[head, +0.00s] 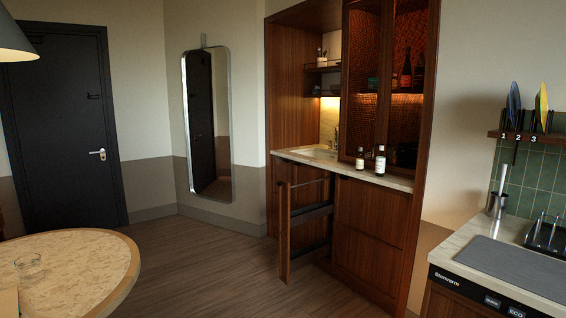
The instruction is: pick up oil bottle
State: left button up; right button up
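Two small dark bottles with pale labels stand upright near the front edge of the kitchenette counter (345,169). The left bottle (360,160) is shorter, and the right bottle (380,161) is taller. I cannot tell from here which of them is the oil bottle. Another dark bottle (406,75) stands on a shelf inside the upper cabinet to the right. Neither of my grippers is in view.
A narrow pull-out unit (285,234) stands open below the counter and juts into the room. A round table (75,262) is at the front left, and a worktop with a grey mat (515,266) at the front right. The wooden floor between is clear.

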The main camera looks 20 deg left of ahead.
aim_at(360, 161)
jog(key=u, duration=0.4)
jog(key=i, duration=3.95)
